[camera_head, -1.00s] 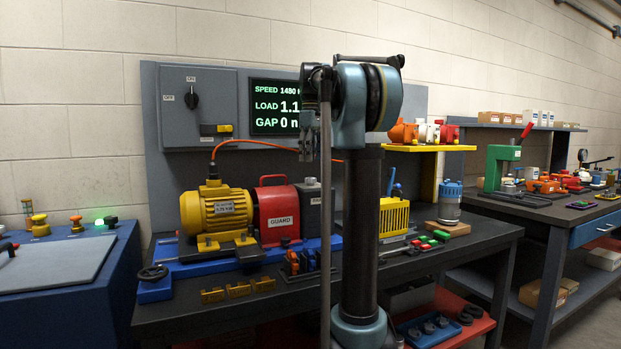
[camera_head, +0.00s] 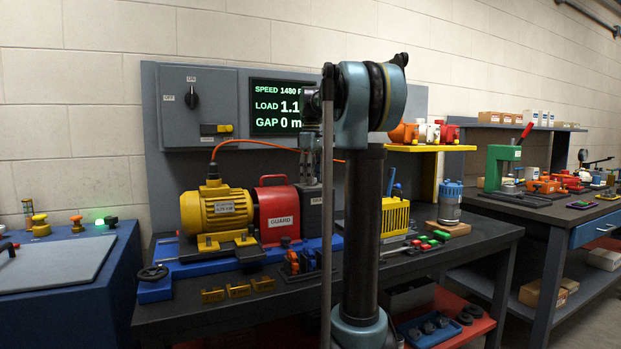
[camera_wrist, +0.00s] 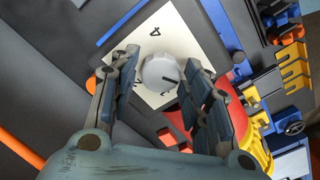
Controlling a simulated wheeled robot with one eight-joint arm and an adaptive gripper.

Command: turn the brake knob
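The brake knob (camera_wrist: 160,74) is a pale grey round knob with a dark pointer line. It sits on a white dial plate (camera_wrist: 181,32) with figures, in the wrist view. My gripper (camera_wrist: 158,72) is open, one finger on each side of the knob; a narrow gap shows on the left, and contact on the right cannot be told. In the head view my gripper (camera_head: 308,166) points down just above the grey labelled box (camera_head: 315,198), right of the red guard (camera_head: 277,212). The knob is hidden there.
An orange cable (camera_head: 260,142) runs behind my gripper. A yellow slotted box (camera_head: 395,217) stands to the right. A panel with a screen (camera_head: 281,107) is behind.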

